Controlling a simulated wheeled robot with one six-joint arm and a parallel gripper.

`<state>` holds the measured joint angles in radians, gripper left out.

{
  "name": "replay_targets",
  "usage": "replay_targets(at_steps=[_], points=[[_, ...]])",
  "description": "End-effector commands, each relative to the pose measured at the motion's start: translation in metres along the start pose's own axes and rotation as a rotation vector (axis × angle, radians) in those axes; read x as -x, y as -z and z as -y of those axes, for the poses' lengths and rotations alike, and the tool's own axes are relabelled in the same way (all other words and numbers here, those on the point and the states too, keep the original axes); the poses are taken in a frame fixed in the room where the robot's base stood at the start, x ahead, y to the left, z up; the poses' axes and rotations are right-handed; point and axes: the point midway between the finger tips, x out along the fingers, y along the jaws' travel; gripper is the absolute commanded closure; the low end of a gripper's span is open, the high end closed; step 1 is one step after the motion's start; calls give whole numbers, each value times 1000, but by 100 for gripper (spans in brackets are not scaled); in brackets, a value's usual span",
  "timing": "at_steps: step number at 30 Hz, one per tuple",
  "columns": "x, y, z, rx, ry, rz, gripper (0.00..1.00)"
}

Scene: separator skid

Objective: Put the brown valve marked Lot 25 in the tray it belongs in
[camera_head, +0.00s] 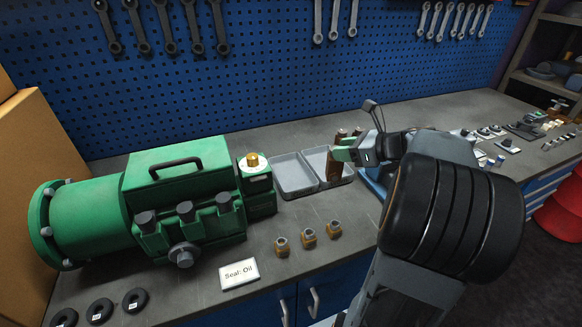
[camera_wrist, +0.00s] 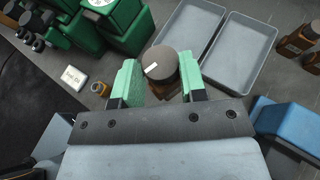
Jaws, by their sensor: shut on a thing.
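My gripper (camera_head: 343,152) has green fingertips and is shut on a brown valve (camera_head: 333,168) above the bench. In the wrist view the valve (camera_wrist: 161,65) sits between the two fingertips (camera_wrist: 160,82), its round dark cap towards the camera. The cap bears a small white label, too small to read. Two grey trays stand side by side: the left tray (camera_head: 281,172) and the right tray (camera_head: 347,179). Both look empty inside where visible. In the wrist view, the trays (camera_wrist: 187,50) (camera_wrist: 240,62) lie beyond and to the right of the held valve.
More brown valves (camera_wrist: 298,40) stand right of the trays. A green machine (camera_head: 185,195) fills the left of the bench. Several brass fittings (camera_head: 308,238) and a "Seal: Oil" card (camera_head: 240,273) are in front. A blue object (camera_wrist: 290,125) lies right of my gripper.

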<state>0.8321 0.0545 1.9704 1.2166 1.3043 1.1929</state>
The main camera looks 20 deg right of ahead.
Motion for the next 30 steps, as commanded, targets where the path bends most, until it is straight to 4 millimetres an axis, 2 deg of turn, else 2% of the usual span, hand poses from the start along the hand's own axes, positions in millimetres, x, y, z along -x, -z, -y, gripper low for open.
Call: replay_targets(at_steps=[5, 12, 18, 30], points=[[-32, -2, 6, -4, -2, 1, 100], [-93, -1, 17, -5, 3, 0, 100], [-128, 18, 21, -5, 4, 0, 100], [-157, 32, 24, -3, 3, 1, 100]])
